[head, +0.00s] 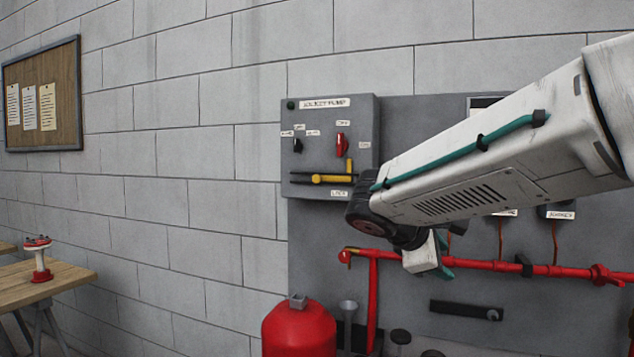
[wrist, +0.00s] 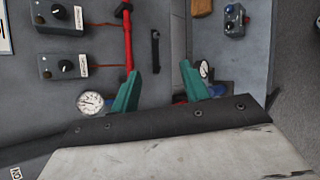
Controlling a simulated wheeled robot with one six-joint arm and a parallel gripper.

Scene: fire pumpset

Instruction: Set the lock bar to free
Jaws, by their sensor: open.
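The grey jockey pump box (head: 361,115) hangs on the panel in the head view. The yellow lock bar (head: 334,179) lies horizontally across its lower front, with a rounded grip near its left end and a label below. A short upright yellow piece (head: 349,165) stands near its right end, below a red lever (head: 341,146). My gripper (head: 442,262) is below and right of the box, apart from the bar, partly hidden by my arm. In the wrist view my gripper (wrist: 160,86) is open, its teal fingers apart with nothing between them. The lock bar is not seen there.
A red pipe (head: 500,266) runs across the panel near my gripper. A red tank (head: 299,330) stands below the box. The wrist view shows two knob boxes (wrist: 60,67) and a pressure gauge (wrist: 94,103).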

